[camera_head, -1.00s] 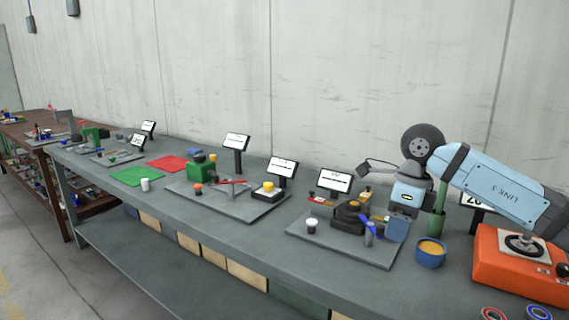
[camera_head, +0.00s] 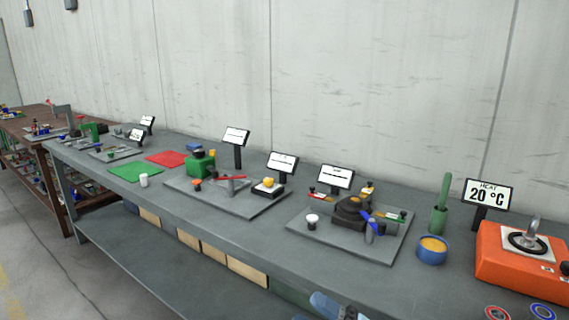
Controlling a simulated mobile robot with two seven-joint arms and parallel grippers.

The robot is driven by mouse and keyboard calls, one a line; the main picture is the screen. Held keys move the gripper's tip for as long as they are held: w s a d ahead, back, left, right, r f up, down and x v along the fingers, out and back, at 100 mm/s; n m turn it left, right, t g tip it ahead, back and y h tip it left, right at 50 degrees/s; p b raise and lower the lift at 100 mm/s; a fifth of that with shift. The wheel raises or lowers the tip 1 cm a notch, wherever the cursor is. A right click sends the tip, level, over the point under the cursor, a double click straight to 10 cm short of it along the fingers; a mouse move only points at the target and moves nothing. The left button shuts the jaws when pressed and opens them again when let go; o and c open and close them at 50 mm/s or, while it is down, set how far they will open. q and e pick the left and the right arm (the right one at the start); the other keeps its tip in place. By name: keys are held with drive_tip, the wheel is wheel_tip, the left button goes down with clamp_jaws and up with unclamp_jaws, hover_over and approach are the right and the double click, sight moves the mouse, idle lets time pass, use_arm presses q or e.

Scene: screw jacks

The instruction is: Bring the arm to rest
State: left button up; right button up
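My arm (camera_head: 333,306) shows only as a small light-blue piece at the bottom edge, in front of the bench. Neither gripper shows now. The screw jack station, a grey plate (camera_head: 372,252) with a dark device (camera_head: 349,215) and a blue lever (camera_head: 366,216), stands uncovered on the bench. A second grey plate (camera_head: 240,207) to its left carries a green block (camera_head: 200,165), a red bar (camera_head: 231,178) and a yellow-topped unit (camera_head: 268,187).
The grey bench (camera_head: 400,293) runs along the wall. Green (camera_head: 136,174) and red (camera_head: 166,159) mats lie at the left.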

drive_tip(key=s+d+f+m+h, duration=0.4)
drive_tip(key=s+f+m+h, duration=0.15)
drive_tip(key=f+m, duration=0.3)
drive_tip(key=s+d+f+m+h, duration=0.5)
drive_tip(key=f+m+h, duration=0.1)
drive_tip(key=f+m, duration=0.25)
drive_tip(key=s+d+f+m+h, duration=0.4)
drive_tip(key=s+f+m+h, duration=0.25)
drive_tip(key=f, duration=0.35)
use_arm(q)
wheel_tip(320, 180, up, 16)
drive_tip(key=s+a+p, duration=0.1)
drive_tip(key=p, duration=2.1)
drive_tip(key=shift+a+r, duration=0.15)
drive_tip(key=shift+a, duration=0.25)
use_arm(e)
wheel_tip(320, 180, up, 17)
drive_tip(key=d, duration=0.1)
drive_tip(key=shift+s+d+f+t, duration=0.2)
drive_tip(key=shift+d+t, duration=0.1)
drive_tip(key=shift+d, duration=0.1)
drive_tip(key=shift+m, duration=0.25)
